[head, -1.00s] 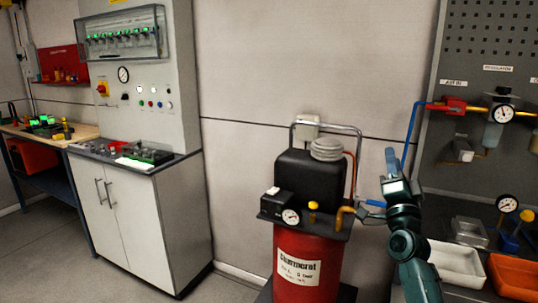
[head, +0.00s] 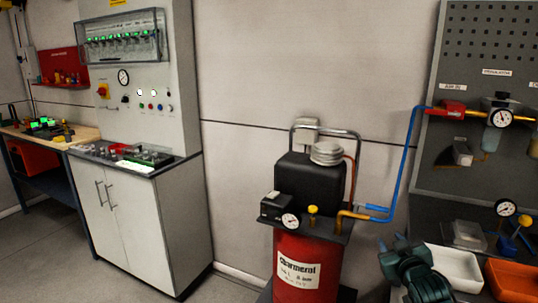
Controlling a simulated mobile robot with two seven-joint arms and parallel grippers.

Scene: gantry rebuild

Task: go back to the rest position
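My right gripper (head: 393,243) shows low in the head view, right of the red compressor (head: 307,262) and just left of the white tray. Its dark green arm comes up from the bottom edge. Nothing shows held in it, but it is too small and foreshortened to tell how far its fingers are apart. It appears clear of the blue hose (head: 403,168), which runs from the compressor's outlet up to the red fitting (head: 447,109) on the pegboard. My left gripper is not in view.
A white tray (head: 452,290) and an orange tray (head: 513,284) lie beside my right arm under the pegboard (head: 490,40). A pressure gauge (head: 505,208) stands behind them. A control cabinet (head: 150,225) and workbench are at the left. The floor between cabinet and compressor is clear.

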